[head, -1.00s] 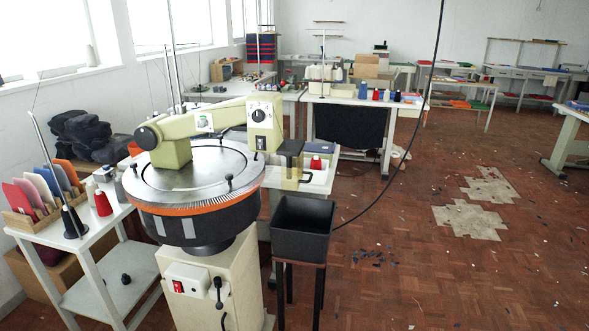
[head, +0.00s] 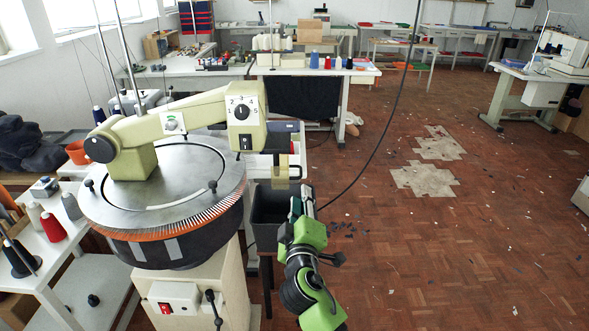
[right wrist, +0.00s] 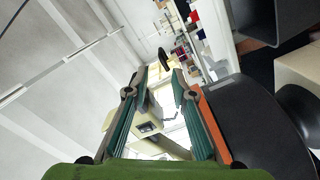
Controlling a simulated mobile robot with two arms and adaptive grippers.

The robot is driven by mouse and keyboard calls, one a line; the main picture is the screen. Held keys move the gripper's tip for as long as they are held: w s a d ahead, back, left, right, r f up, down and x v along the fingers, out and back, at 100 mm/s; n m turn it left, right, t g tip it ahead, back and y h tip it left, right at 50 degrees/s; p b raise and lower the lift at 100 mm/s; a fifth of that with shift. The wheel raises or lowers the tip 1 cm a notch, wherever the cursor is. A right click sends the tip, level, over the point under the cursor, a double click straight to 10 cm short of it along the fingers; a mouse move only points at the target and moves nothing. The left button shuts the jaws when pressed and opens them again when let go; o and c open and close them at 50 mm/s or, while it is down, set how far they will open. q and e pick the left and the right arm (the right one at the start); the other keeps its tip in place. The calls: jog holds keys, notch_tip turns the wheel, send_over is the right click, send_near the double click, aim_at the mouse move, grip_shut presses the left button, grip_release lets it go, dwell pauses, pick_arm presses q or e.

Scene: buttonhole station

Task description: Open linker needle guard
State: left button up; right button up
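The linker stands at left centre, with a round steel dial (head: 166,180) rimmed by needles over an orange band. Its cream head (head: 245,118) with a numbered knob overhangs the dial's right side. A pale yellow guard piece (head: 280,176) hangs under a black bracket just right of the head. My right gripper (head: 300,203) is upright just below and right of the guard, apparently apart from it. In the right wrist view its two fingers (right wrist: 160,78) are spread with nothing held, and the cream head (right wrist: 150,122) shows between them. My left gripper is out of view.
A black bin (head: 268,213) stands behind my right gripper, partly hidden by it. A white side table (head: 58,255) with thread cones is at left. A black cable hangs at centre right. The floor to the right is open, with scraps and bare patches.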

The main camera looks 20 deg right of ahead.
aim_at(301, 177)
jog(key=p+x, duration=0.1)
jog(key=x, duration=1.1)
jog(key=shift+w+d+f, duration=0.1)
jog(key=shift+w+d, duration=0.1)
jog(key=shift+w, duration=0.2)
grip_shut()
